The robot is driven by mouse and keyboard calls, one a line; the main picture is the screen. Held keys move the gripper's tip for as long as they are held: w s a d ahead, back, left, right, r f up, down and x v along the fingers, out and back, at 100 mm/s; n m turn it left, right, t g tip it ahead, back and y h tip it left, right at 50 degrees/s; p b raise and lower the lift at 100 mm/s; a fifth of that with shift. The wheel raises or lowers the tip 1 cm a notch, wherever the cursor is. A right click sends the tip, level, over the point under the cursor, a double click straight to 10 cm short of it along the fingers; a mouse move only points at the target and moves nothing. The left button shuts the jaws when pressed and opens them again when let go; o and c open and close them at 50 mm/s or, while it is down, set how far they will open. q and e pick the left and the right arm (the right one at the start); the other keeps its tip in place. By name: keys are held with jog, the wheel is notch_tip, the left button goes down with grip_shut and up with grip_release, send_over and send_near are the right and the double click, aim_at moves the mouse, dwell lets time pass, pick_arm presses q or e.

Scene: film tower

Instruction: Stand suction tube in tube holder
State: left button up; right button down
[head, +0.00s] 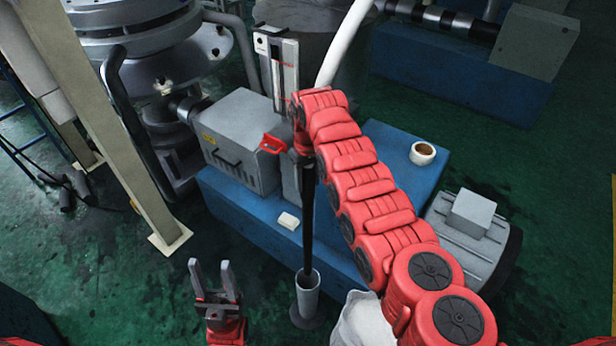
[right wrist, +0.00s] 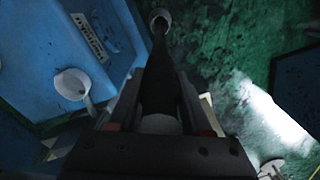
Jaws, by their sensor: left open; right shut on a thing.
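The suction tube (head: 308,215) is long, thin and black and hangs nearly upright in the head view. My right gripper (head: 303,158) is shut on its upper part. The tube holder (head: 307,300) is a grey upright cylinder on a round dark base on the floor. The tube's lower end meets the holder's open mouth; how deep it sits inside cannot be told. In the right wrist view the tube (right wrist: 160,75) runs from my gripper to the holder's ring (right wrist: 160,15). My left gripper (head: 214,285) is open and empty, left of the holder.
A grey motor (head: 475,225) is at right. A white bag (head: 362,322) lies close right of the holder. Green floor (head: 130,285) is open at left.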

aim_at(308, 240)
jog(key=shift+f, duration=0.75)
jog(key=shift+f+b, duration=0.95)
jog(key=shift+f, duration=0.5)
notch_tip(308, 240, down, 4)
jog(key=b, duration=0.3)
jog(key=shift+r, duration=0.2)
notch_tip(308, 240, down, 23)
jog(key=b, duration=2.2)
jog(key=shift+b, duration=0.3)
jog(key=shift+c, duration=1.3)
grip_release()
